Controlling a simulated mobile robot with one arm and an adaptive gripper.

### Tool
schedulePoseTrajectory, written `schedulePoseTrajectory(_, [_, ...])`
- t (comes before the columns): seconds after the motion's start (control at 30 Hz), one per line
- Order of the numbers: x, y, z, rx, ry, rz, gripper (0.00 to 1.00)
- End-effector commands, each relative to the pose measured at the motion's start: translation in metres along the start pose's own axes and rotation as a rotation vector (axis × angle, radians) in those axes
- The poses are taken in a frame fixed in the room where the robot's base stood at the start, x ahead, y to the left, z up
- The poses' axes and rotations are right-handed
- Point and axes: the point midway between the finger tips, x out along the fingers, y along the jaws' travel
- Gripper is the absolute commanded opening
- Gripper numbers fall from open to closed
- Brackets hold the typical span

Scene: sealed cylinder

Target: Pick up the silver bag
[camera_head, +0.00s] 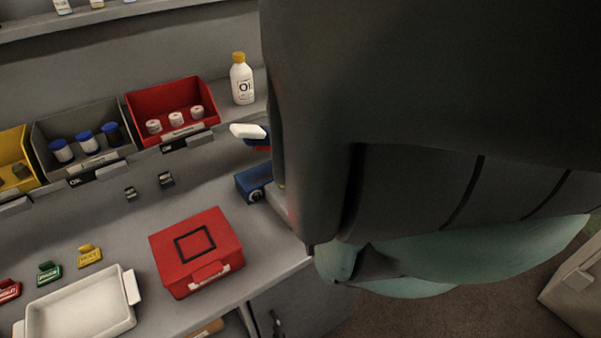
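No silver bag is visible in the head view. A large dark shape with a teal underside, very close to the camera, fills the upper right and hides much of the scene. I cannot tell what it is. I cannot make out the fingers of my gripper anywhere in the picture.
A grey counter (120,225) holds a red case (222,268), a white tray (72,308) and small coloured tags. Behind stand a red bin (142,107), a grey bin (45,138), a yellow bin (12,147) and a white bottle (243,85). A blue device (250,184) is partly hidden.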

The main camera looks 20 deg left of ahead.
Motion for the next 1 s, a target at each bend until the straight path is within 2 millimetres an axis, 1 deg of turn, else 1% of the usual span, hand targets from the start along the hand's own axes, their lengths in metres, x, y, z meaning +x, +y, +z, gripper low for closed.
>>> schedulePoseTrajectory(0.1, [-0.0001, 0.0000, -0.0001, 0.000, 0.000, 0.000, 1.00])
schedulePoseTrajectory(0.13, [-0.0001, 0.0001, -0.0001, 0.000, 0.000, 0.000, 0.98])
schedulePoseTrajectory(0.8, [-0.0004, 0.0002, -0.0003, 0.000, 0.000, 0.000, 0.29])
schedulePoseTrajectory(0.83, [-0.0004, 0.0002, -0.0004, 0.000, 0.001, 0.000, 0.29])
schedulePoseTrajectory(0.87, [-0.0004, 0.0002, -0.0004, 0.000, 0.001, 0.000, 0.24])
schedulePoseTrajectory(1.0, [-0.0005, 0.0003, -0.0005, 0.000, 0.001, 0.000, 0.24])
